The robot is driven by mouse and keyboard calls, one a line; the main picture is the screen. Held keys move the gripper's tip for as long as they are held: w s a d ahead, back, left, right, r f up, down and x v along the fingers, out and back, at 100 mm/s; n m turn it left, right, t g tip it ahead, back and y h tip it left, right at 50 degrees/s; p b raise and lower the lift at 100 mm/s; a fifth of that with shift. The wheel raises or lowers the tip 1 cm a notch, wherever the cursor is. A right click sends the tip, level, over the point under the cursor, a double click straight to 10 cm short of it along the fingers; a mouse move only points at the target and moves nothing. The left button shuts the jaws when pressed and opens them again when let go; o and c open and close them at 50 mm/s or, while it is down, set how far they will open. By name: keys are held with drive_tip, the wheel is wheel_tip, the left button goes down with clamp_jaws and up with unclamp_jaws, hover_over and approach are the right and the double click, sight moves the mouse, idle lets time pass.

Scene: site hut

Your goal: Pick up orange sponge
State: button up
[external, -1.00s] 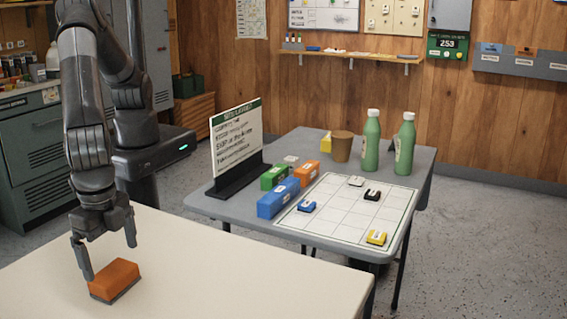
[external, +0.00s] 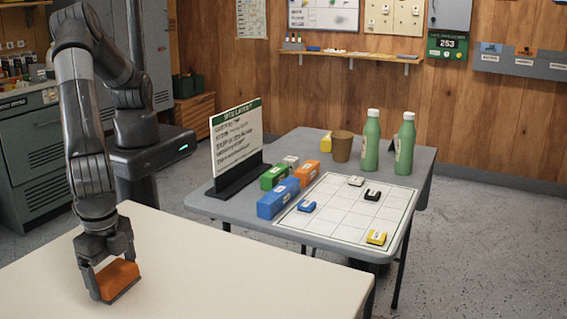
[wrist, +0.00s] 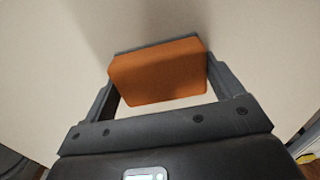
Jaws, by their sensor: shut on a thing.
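The orange sponge (external: 119,279) is a small block with a dark grey underside, near the front of the cream table (external: 210,268). My gripper (external: 113,284) is pointing down with its fingers on either side of the sponge, shut on it. In the wrist view the sponge (wrist: 158,72) sits between the two fingers of my gripper (wrist: 160,80), with its grey layer along the far edge. The sponge is at or very near the tabletop; I cannot tell whether it touches.
A grey table (external: 235,211) stands behind to the right, holding a sign (external: 236,140), blue (external: 278,198), green (external: 273,177) and orange (external: 306,173) blocks, a gridded sheet (external: 335,205), a brown cup (external: 342,147) and two green bottles (external: 371,140). The cream table is otherwise clear.

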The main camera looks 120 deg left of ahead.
drive_tip(key=shift+c, duration=0.8)
